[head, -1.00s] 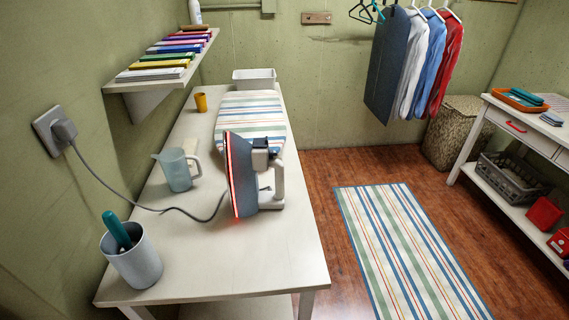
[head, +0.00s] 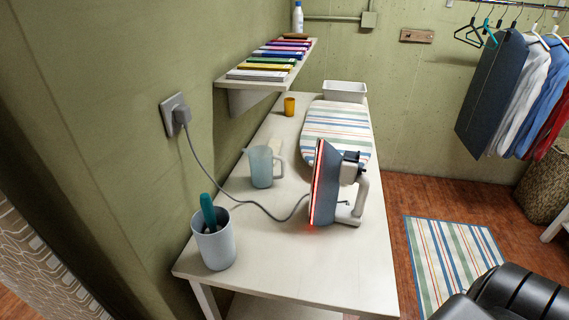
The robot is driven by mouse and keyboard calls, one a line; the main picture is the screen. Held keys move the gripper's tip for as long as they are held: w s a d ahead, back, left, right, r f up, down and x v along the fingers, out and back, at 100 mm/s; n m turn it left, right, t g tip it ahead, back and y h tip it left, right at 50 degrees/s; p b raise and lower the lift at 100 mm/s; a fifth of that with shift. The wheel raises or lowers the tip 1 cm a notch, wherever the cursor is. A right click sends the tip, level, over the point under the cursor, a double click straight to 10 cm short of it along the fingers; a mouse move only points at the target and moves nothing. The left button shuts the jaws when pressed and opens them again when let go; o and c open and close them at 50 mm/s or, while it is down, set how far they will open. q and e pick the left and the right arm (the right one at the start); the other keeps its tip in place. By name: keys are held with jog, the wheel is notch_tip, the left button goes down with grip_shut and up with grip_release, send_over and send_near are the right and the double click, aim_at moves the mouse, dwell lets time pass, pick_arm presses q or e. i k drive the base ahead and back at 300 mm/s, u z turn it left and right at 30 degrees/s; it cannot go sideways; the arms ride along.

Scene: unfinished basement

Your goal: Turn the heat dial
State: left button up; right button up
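The iron (head: 325,185) stands upright on its heel on the white table (head: 265,255), with its grey soleplate facing left and a red glow along the soleplate edge. Its white handle (head: 361,199) is on the right side. A dark part (head: 350,160) sits near the top of the body; I cannot make out the heat dial for certain. The grey cord runs left from the iron to a wall outlet (head: 175,115). A dark part of my arm shows at the bottom right. Neither gripper is in view.
A striped ironing board (head: 338,125) lies behind the iron. A clear jug (head: 262,167), a grey cup (head: 214,247) with a teal-handled tool, a yellow cup (head: 289,106) and a white bin (head: 344,91) stand on the table. A shelf (head: 236,85) overhangs its left side. The table's front right is clear.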

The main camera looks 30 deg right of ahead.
aim_at(360, 170)
jog(key=u, duration=2)
jog(key=k, duration=2.6)
jog(key=z, duration=0.4)
